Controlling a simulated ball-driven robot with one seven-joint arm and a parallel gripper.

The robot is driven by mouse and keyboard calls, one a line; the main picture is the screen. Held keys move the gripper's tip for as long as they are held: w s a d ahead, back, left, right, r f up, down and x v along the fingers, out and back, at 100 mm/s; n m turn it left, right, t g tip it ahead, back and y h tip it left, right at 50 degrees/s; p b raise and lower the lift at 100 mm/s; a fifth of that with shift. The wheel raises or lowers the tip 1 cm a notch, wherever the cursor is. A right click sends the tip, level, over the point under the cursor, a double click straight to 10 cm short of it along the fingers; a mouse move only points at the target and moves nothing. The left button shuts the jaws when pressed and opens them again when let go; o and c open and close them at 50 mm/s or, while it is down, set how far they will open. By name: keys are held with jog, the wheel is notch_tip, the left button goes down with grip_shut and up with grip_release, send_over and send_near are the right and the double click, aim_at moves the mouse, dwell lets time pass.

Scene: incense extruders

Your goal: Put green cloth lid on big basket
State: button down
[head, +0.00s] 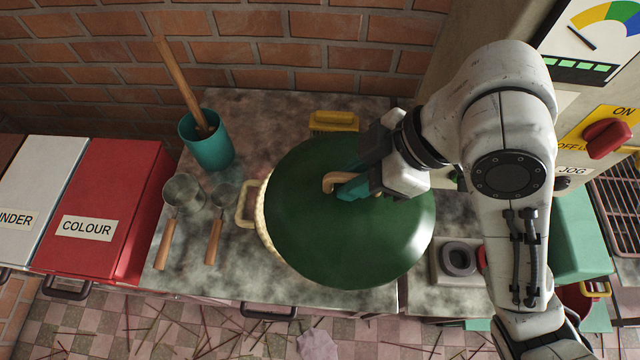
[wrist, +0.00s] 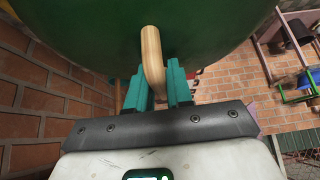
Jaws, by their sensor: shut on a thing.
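The green lid (head: 350,240) is a large round disc with a tan handle (head: 330,182) on top. My gripper (head: 348,186) is shut on that handle from the right side. The wrist view shows the tan handle (wrist: 152,62) between the two teal fingers (wrist: 158,88), with the green lid (wrist: 180,25) above them. The big basket (head: 262,222) lies mostly hidden under the lid in the head view. Its pale rim and a side handle (head: 245,204) show at the lid's left edge. I cannot tell whether the lid touches the basket.
A teal cup (head: 208,150) with a wooden stick stands at the back left. Two metal scoops (head: 183,192) lie left of the basket. A yellow brush (head: 334,120) is behind the lid. Red (head: 105,205) and white bins stand left; a machine with a red switch (head: 606,138) stands right.

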aim_at(319, 180)
jog(key=w+a+f, duration=0.1)
jog(key=a+f+b, duration=0.1)
jog(key=f, duration=0.1)
jog(key=w+a+f+b, duration=0.1)
jog(key=a+f, duration=0.1)
jog(key=shift+w+f, duration=0.1)
jog(key=shift+w, duration=0.2)
jog(key=shift+w+a+f+b, duration=0.25)
jog(key=shift+w+f+b, duration=0.05)
jog(key=shift+f, duration=0.05)
jog(key=shift+w+a+f+b, duration=0.15)
jog(key=shift+a+f+b, duration=0.15)
jog(key=shift+f+b, duration=0.15)
jog(key=shift+d+f, duration=0.1)
jog(key=shift+f, duration=1.3)
jog(key=shift+f, duration=0.15)
jog(key=c, duration=1)
grip_release()
